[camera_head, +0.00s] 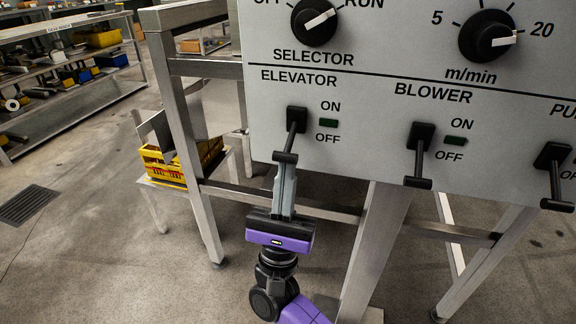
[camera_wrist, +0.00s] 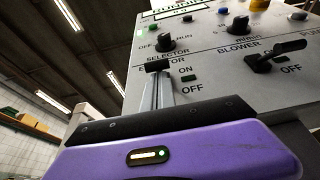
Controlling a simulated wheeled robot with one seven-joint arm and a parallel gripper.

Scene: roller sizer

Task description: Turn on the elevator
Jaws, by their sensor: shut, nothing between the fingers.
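The elevator switch (camera_head: 296,122) is a black lever with a crossbar handle on the grey panel. In the head view its handle hangs down, on the OFF side. The small green lamp (camera_head: 328,123) beside it looks dark. My gripper (camera_head: 286,168) is shut and empty, pointing up with its fingertips right below the handle. In the wrist view the black handle (camera_wrist: 158,66) stands just beyond the tips of my gripper (camera_wrist: 157,82). I cannot tell whether they touch.
The blower lever (camera_head: 419,150) hangs down to the right, with another lever (camera_head: 554,170) at the edge. A selector knob (camera_head: 315,21) and a speed knob (camera_head: 488,36) sit above. Metal frame legs (camera_head: 375,250) stand below the panel. A yellow crate (camera_head: 165,165) stands at left.

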